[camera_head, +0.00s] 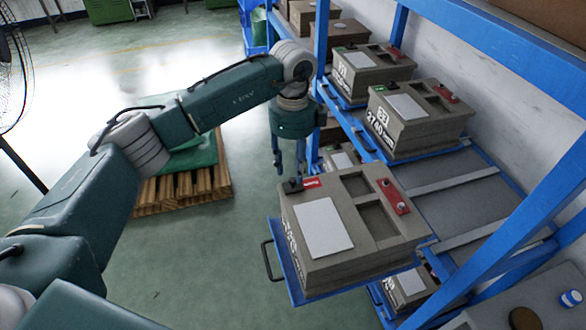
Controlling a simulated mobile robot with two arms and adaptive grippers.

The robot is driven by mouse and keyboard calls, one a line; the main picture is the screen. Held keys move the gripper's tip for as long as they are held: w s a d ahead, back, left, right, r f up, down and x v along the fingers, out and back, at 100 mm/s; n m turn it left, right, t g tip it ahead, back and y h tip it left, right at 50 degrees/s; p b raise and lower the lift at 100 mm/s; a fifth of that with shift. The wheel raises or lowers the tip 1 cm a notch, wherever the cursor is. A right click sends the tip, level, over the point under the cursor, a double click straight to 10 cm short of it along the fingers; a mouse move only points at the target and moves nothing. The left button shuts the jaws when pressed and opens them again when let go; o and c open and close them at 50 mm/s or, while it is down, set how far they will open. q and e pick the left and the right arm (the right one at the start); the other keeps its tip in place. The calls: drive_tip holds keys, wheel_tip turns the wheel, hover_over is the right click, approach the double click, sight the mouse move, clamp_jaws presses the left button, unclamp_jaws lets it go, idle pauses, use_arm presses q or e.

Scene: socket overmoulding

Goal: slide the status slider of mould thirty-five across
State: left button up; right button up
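A grey-brown mould (348,262) sits on a pulled-out blue tray (289,268). Its side lettering is too oblique to read as a number. On its top back-left corner are a red status strip (313,183) and a black slider knob (292,186) at the strip's left end. My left gripper (290,173) points down just above the knob, its two fingers apart with a gap between them. I cannot tell whether a fingertip touches the knob. My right gripper is not in view.
The blue rack (319,60) stands at the right, holding several similar moulds, including one (419,117) behind the tray. The mould's top also carries a white plate (324,226) and a red bracket (393,197). A wooden pallet (186,188) lies on the floor; floor left of the tray is clear.

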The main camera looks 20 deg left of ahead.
sight(294, 179)
use_arm(q)
drive_tip(key=shift+f+p, duration=0.45)
drive_tip(key=shift+f, duration=1.35)
clamp_jaws()
drive_tip(key=shift+d, duration=0.1)
